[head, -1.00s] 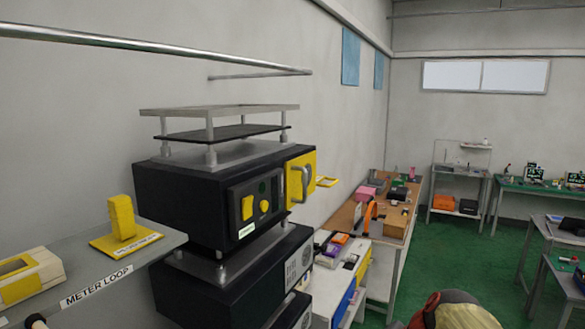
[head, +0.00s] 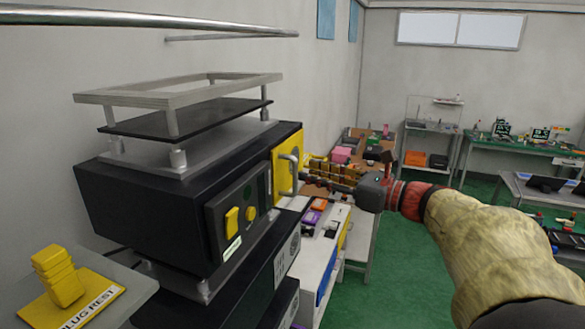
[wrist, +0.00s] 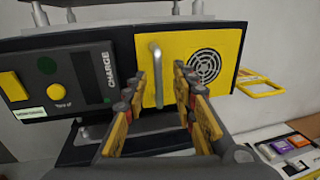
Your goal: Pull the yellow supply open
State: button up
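The yellow supply is a yellow panel (head: 287,146) with a round grille, on the right part of the front of a black cabinet (head: 150,195). It also shows in the wrist view (wrist: 222,42). The panel looks flush with the cabinet front. A grey vertical bar handle (wrist: 155,60) stands out from its left side, also visible in the head view (head: 284,176). My gripper (head: 308,172) is open just in front of the panel. In the wrist view its two yellow fingers (wrist: 159,78) lie either side of the handle. I cannot tell whether they touch it.
A rack shelf (head: 180,90) stands on top of the cabinet, and a similar black unit is below. A yellow plug rest (head: 62,280) is at lower left. Benches with boxes (head: 345,150) lie beyond my gripper. The green floor (head: 410,255) at right is open.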

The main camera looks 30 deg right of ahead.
aim_at(294, 190)
jog(key=x, duration=0.5)
jog(key=shift+w+a+r+p, duration=0.1)
jog(key=shift+w+a+p, duration=0.1)
jog(key=shift+p, duration=0.2)
jog(key=shift+s, duration=0.1)
jog(key=shift+c, duration=1.2)
jog(key=c, duration=0.4)
grip_shut()
